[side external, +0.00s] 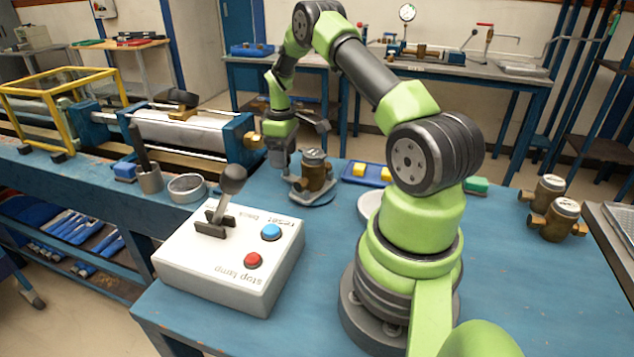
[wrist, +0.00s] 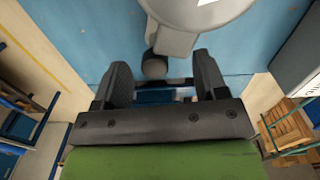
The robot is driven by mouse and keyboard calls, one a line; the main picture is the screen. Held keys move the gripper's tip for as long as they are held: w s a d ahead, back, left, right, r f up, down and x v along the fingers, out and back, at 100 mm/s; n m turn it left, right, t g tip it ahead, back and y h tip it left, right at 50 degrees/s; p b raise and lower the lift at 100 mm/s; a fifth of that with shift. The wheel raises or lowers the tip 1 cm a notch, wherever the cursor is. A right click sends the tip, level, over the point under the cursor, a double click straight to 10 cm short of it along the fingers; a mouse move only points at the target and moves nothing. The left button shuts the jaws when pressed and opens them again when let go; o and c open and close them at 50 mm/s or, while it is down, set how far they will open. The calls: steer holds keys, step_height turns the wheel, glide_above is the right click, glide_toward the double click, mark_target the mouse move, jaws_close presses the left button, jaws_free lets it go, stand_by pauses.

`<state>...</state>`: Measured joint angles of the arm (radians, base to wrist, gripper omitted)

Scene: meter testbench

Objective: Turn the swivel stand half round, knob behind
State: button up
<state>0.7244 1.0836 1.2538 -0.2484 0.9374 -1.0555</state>
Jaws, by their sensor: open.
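The swivel stand (side external: 322,201) is a low grey round plate on the blue bench, with a brass meter (side external: 316,178) standing on it. In the wrist view the grey plate (wrist: 215,22) shows at the top, cut off by the frame edge. A short arm sticks out from it, ending in a dark round knob (wrist: 154,66). My gripper (wrist: 160,72) is open, with the knob between its two fingers, nearer the left one; neither finger visibly touches it. In the side view my gripper (side external: 282,172) points down at the stand's left side, and I cannot make out the knob there.
A white control box (side external: 215,265) with a lever, blue button and red button stands in front. A metal ring (side external: 187,187) and a cup (side external: 150,181) are left of the stand. A blue tray (side external: 360,172) lies behind right; two brass meters (side external: 556,220) stand far right.

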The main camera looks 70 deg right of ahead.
steer(key=shift+w+a, duration=0.1)
steer(key=shift+a, duration=0.45)
steer(key=shift+a, duration=0.15)
steer(key=shift+a, duration=1.15)
steer(key=shift+s+a, duration=0.25)
steer(key=shift+a, duration=0.45)
steer(key=shift+s+a, duration=0.2)
steer(key=shift+a, duration=0.45)
steer(key=o, duration=0.4)
steer(key=shift+o, duration=0.2)
